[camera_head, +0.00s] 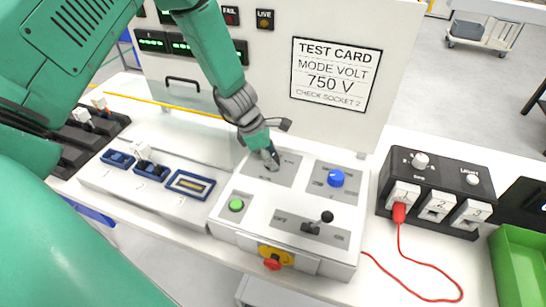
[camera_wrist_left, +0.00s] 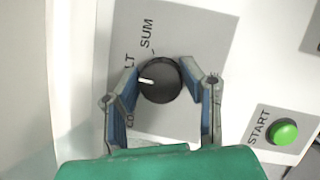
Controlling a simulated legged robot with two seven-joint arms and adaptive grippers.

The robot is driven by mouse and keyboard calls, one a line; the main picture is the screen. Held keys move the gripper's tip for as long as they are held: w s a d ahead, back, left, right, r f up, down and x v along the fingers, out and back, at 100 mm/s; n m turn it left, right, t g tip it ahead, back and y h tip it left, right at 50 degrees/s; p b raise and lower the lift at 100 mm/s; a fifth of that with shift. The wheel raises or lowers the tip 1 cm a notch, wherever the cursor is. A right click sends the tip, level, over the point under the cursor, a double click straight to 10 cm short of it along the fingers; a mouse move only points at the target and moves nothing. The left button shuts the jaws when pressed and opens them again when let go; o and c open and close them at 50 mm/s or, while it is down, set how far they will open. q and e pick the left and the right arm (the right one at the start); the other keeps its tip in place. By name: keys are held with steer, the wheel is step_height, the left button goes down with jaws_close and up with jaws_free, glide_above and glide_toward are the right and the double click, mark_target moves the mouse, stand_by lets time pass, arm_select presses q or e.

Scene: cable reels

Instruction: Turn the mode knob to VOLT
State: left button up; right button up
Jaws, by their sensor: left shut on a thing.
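The mode knob (camera_wrist_left: 161,80) is round and black with a white pointer line, on a grey plate lettered SUM, a partly hidden word ending in LT, and one starting with CO. The pointer aims left, toward the LT word. My left gripper (camera_wrist_left: 160,88) has its two fingers on either side of the knob, shut on it. In the head view my left gripper (camera_head: 270,160) reaches down onto the grey plate (camera_head: 287,172) and mostly hides the knob. The test card (camera_head: 336,75) reads MODE VOLT, 750 V, CHECK SOCKET 2. My right gripper is out of view.
On the console are a blue knob (camera_head: 336,178), a green START button (camera_head: 236,205), a black lever (camera_head: 318,224) and a red stop button (camera_head: 272,264). At right, a socket box (camera_head: 446,170) holds a red plug (camera_head: 399,212) near a green bin (camera_head: 520,265).

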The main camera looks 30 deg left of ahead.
arm_select(q)
steer(key=shift+a, duration=0.1)
steer(key=o, duration=1.2)
steer(key=shift+c, duration=0.2)
steer(key=shift+w+f, duration=0.1)
steer(key=shift+a, duration=0.1)
steer(key=shift+a+r, duration=0.1)
steer(key=shift+r, duration=0.35)
steer(key=v, duration=1.1)
